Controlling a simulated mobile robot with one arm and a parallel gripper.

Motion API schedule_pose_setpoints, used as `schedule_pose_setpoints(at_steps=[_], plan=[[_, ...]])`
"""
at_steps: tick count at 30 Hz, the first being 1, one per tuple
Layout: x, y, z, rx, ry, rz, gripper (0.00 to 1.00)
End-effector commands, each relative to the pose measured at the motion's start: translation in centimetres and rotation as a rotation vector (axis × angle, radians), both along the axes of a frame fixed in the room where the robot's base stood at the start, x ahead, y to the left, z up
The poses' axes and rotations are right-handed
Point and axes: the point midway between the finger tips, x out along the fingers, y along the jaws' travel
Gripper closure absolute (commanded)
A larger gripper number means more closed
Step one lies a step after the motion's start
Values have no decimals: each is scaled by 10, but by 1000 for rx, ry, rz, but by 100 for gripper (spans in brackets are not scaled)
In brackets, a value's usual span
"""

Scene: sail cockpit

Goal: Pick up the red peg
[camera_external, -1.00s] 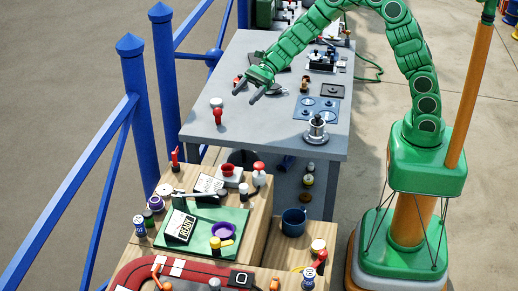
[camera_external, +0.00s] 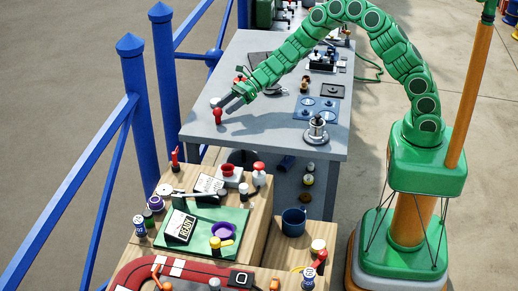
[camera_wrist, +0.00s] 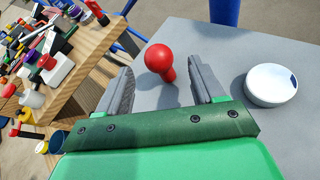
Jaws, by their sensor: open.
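The red peg (camera_external: 218,116) stands upright on the grey table near its left edge; it has a round ball top and a narrower stem. In the wrist view the peg (camera_wrist: 159,60) shows between the two grey fingers, toward their tips. My gripper (camera_external: 224,103) is open and empty, just beside the peg in the external view. In the wrist view my gripper (camera_wrist: 160,72) has its fingers spread wide with a gap on each side of the peg. I cannot tell the exact height of the fingers over the table.
A round white-topped piece (camera_wrist: 271,85) stands right of the right finger, close to it. Blue rail posts (camera_external: 161,80) run along the table's left side. A metal knob-like fixture (camera_external: 316,130) stands at the table's right. A wooden bench (camera_external: 262,200) crowded with items is in front.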

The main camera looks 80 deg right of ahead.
Motion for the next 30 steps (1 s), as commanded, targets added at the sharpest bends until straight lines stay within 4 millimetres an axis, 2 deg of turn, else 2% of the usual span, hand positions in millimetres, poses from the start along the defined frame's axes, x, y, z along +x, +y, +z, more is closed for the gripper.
schedule_pose_setpoints(at_steps=[10,22,30], plan=[[26,28,-16,-3,2,1,32],[32,34,-18,0,0,-1,32],[31,33,-18,-1,1,-1,74]])
